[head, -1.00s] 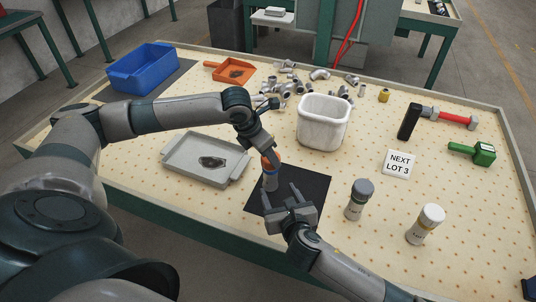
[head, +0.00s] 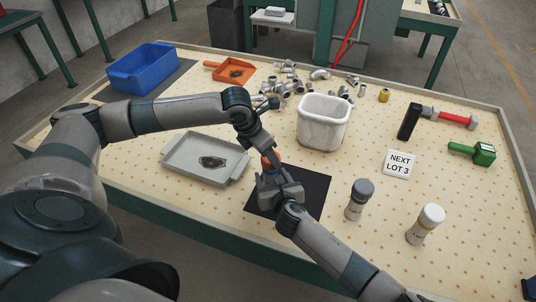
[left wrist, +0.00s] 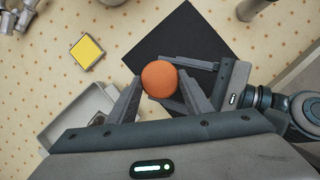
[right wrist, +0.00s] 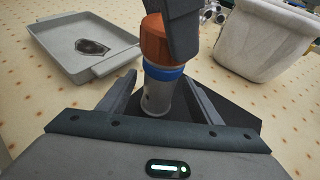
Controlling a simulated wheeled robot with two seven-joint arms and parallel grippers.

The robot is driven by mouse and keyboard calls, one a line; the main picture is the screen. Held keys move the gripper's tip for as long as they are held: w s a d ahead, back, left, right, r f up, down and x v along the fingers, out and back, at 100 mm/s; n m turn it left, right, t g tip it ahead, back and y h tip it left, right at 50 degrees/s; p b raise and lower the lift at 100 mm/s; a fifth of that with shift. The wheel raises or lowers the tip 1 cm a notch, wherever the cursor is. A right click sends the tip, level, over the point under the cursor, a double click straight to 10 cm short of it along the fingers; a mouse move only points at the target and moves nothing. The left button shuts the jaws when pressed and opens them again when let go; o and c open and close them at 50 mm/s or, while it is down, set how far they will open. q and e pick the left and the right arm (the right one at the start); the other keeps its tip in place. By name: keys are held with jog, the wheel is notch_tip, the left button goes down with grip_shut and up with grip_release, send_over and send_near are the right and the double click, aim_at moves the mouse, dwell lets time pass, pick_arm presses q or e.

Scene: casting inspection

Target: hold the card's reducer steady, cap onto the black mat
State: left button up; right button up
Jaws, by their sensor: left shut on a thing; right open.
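A grey bottle with a blue band and an orange cap (head: 270,163) stands upright on the black mat (head: 316,190). Its body (right wrist: 154,98) shows in the right wrist view. My left gripper (head: 268,150) is shut on the orange cap from above; the round cap top (left wrist: 159,79) sits between its fingers in the left wrist view. My right gripper (head: 275,178) is open, with its fingers on either side of the lower body (right wrist: 158,100). Contact there cannot be told. A white card (head: 399,164) reads "NEXT LOT 3".
A grey-capped bottle (head: 360,198) and a white-capped bottle (head: 426,224) stand right of the mat. A grey tray (head: 180,172) lies left, a white bin (head: 324,122) behind. A yellow square (left wrist: 87,51) lies near the tray.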

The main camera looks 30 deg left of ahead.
jog(key=shift+w+a+f, duration=0.2)
jog(key=shift+w+a, duration=0.1)
jog(key=shift+a, duration=0.05)
grip_shut()
dwell(0.3)
grip_release()
jog(key=shift+s+d, duration=0.1)
jog(key=shift+d, duration=0.05)
jog(key=shift+v, duration=0.75)
